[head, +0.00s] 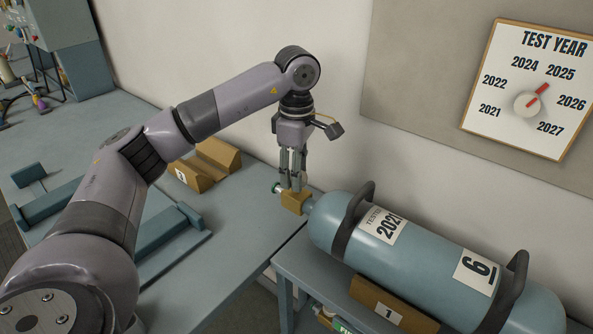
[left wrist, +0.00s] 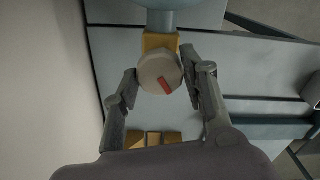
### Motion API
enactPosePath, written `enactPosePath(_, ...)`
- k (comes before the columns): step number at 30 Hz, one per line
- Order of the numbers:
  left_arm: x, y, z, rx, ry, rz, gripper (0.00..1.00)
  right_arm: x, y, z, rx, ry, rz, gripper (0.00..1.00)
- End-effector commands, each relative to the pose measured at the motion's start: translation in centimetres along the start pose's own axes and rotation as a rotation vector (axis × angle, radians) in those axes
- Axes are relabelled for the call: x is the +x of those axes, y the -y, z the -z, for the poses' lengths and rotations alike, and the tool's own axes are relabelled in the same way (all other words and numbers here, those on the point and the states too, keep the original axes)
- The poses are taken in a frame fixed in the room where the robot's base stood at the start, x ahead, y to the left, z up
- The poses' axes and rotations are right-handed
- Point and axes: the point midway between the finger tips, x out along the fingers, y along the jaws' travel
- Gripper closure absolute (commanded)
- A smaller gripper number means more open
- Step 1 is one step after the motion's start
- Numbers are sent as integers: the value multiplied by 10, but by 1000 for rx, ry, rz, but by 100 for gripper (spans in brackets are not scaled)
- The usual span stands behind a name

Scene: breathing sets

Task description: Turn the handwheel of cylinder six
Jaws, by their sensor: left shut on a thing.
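Cylinder six (head: 436,264) is a blue-grey gas cylinder lying on its side, with a white "6" label, a "tested 2021" label and two dark carrying bands. Its brass valve block (head: 296,203) is at its left end. My left gripper (head: 292,184) points down at the valve and is shut on the handwheel. In the left wrist view, the handwheel (left wrist: 156,75) is a round pale knob with a red mark, between the two fingertips (left wrist: 161,76). In the head view the fingers largely hide it. My right gripper is not in view.
The cylinder rests on a brown cradle marked 1 (head: 390,304) on a blue-grey stand. An empty cradle marked 2 (head: 205,165) is on the bench (head: 257,225) at left. A test year dial board (head: 527,88) hangs on the wall. Tools (head: 35,100) lie at far left.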

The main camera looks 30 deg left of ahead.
Motion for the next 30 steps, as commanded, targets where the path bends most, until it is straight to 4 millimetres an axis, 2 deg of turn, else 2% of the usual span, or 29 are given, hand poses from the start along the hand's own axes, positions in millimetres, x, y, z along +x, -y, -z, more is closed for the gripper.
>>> enactPosePath(15,-1,0,0,422,2,-3,88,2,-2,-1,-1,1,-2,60)
enactPosePath(30,-1,0,0,566,2,-4,88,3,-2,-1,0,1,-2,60)
